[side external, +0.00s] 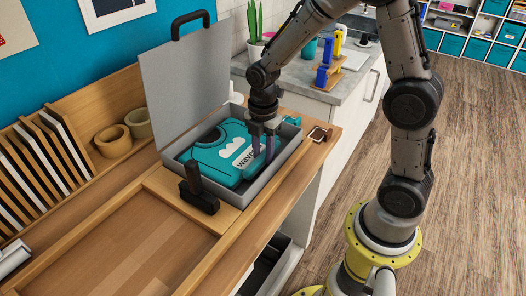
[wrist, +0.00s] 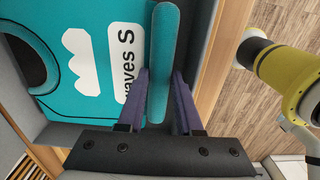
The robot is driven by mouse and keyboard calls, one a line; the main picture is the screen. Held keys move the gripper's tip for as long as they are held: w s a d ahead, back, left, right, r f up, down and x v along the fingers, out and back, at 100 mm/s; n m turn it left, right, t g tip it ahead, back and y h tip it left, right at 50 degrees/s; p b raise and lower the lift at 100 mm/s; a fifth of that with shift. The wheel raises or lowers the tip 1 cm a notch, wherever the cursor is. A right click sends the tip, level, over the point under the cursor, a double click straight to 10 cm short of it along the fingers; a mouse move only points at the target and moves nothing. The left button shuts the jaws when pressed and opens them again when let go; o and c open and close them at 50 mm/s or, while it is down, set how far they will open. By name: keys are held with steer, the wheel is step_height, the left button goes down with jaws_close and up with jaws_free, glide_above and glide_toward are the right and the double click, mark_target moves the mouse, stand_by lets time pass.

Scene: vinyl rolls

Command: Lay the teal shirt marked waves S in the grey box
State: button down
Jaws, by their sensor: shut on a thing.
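The teal folded shirt (side external: 222,152) marked "waves S" lies within the walls of the open grey box (side external: 274,171), print up. In the wrist view, the shirt (wrist: 105,15) shows its white wave print, lettering and dark neck opening. My gripper (side external: 264,152) points down at the shirt's right side, inside the box. In the wrist view, my gripper (wrist: 161,88) has its purple fingers on either side of a raised teal ridge (wrist: 163,45) along the shirt's edge, and is shut on it. I cannot tell whether the shirt's underside rests fully on the box floor.
The grey lid (side external: 185,80) stands open behind the box. A black handled tool (side external: 198,192) stands by the box's front left corner. An empty wooden tray (side external: 140,245) lies in front.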

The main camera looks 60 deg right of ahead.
steer(key=c, duration=0.8)
jaws_free()
steer(key=shift+f, duration=0.15)
steer(key=shift+c, duration=0.2)
step_height(320, 180, up, 11)
steer(key=s+a+r+m+t, duration=0.1)
steer(key=s+r+m+t, duration=0.1)
steer(key=s+m, duration=0.6)
steer(key=s+a+r+m+t, duration=0.1)
steer(key=s+r+m+t, duration=0.2)
steer(key=s+m, duration=0.6)
steer(key=shift+s+r+m+t, duration=0.2)
steer(key=shift+m+t, duration=0.1)
steer(key=shift+m, duration=0.2)
